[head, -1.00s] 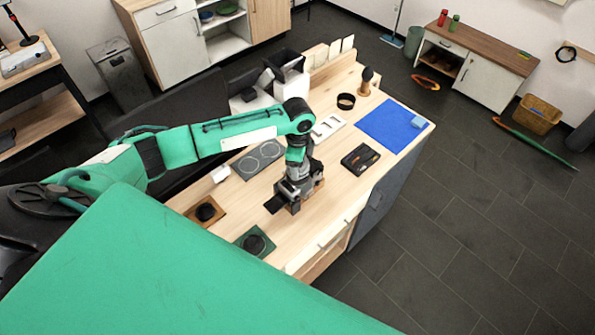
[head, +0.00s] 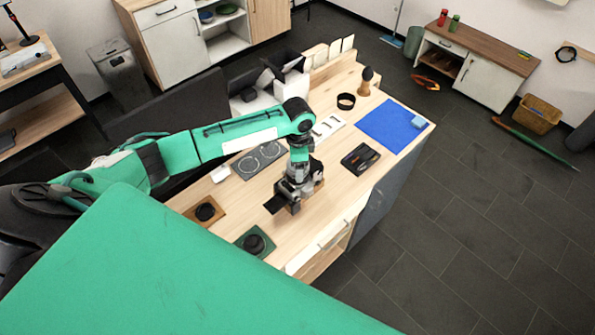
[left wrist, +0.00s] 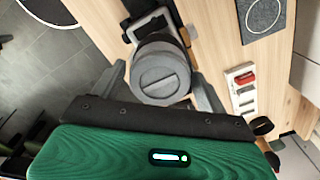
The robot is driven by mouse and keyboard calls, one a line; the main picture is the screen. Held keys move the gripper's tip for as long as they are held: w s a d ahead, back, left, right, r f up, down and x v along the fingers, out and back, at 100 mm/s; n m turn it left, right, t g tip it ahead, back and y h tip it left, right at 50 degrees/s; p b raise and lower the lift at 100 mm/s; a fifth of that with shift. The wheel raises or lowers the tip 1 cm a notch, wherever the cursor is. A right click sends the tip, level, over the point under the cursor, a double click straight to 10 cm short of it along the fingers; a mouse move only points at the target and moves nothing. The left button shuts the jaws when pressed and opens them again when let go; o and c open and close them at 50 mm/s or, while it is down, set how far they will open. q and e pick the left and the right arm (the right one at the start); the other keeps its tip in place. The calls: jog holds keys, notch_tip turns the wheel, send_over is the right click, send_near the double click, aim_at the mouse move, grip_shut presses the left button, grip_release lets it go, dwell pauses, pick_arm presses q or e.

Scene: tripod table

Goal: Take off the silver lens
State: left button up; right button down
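The silver lens (left wrist: 160,78) shows in the left wrist view as a grey round barrel with a slotted front cap. It is joined to a dark body (left wrist: 148,25) behind it. My left gripper (left wrist: 158,85) has one finger on each side of the lens, with the fingertips close to its rim. I cannot tell whether they press on it. In the head view my left gripper (head: 294,190) is low over the wooden table (head: 330,200), hiding most of the lens and its body. My right gripper is not in view.
A green pad (head: 243,249) and a brown pad (head: 190,212), each with a black round piece, lie front left. A grey plate with circles (head: 245,168) lies behind the gripper. A black tray (head: 360,158) and a blue mat (head: 385,122) lie right.

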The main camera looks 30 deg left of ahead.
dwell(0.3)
pick_arm(q)
jog(key=m, duration=1)
jog(key=shift+m, duration=2.5)
jog(key=c, duration=1)
jog(key=shift+c, duration=0.2)
